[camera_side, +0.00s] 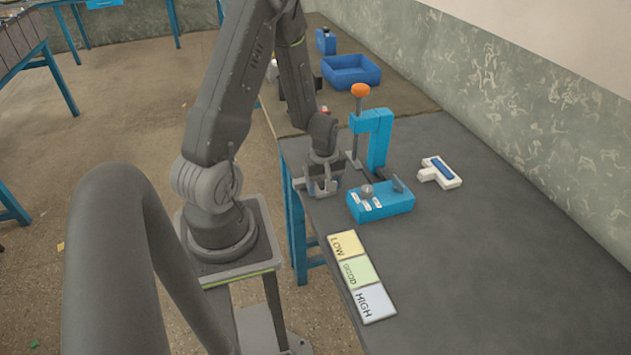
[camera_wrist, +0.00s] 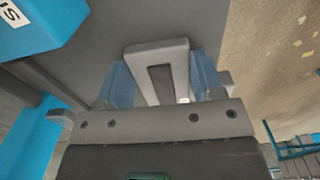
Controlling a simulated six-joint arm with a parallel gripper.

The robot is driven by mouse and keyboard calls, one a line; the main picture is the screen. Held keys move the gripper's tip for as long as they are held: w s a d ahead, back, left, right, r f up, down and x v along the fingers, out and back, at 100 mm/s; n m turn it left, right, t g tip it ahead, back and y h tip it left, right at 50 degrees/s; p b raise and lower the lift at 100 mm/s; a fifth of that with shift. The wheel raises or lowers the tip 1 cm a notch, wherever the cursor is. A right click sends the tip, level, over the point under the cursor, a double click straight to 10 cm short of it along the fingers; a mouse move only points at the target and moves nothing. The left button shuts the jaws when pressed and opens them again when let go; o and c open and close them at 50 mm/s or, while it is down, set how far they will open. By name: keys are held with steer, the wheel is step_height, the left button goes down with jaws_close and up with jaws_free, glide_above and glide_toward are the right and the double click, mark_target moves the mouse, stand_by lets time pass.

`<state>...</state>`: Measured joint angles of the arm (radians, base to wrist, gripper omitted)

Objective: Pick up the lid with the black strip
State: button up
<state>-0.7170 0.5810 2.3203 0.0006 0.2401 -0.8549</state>
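The lid (camera_wrist: 140,68) shows in the wrist view as a pale grey piece with a dark strip along its middle. It lies between the two blue-padded fingers of my gripper (camera_wrist: 162,82), with its near end hidden by the gripper body. The fingers stand apart on either side of it, and I see no clear grip on it. In the side view my gripper (camera_side: 322,187) is low over the left edge of the dark table, left of the blue press. The lid cannot be made out clearly there.
A blue press (camera_side: 380,203) with an orange knob (camera_side: 360,90) stands just right of my gripper. A white piece with a blue inset (camera_side: 447,181) lies farther right. LOW, GOOD and HIGH cards (camera_side: 358,272) lie in front. A blue bin (camera_side: 350,76) stands behind. The table's right side is clear.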

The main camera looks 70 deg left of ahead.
steer(key=c, duration=0.5)
steer(key=shift+r, duration=0.15)
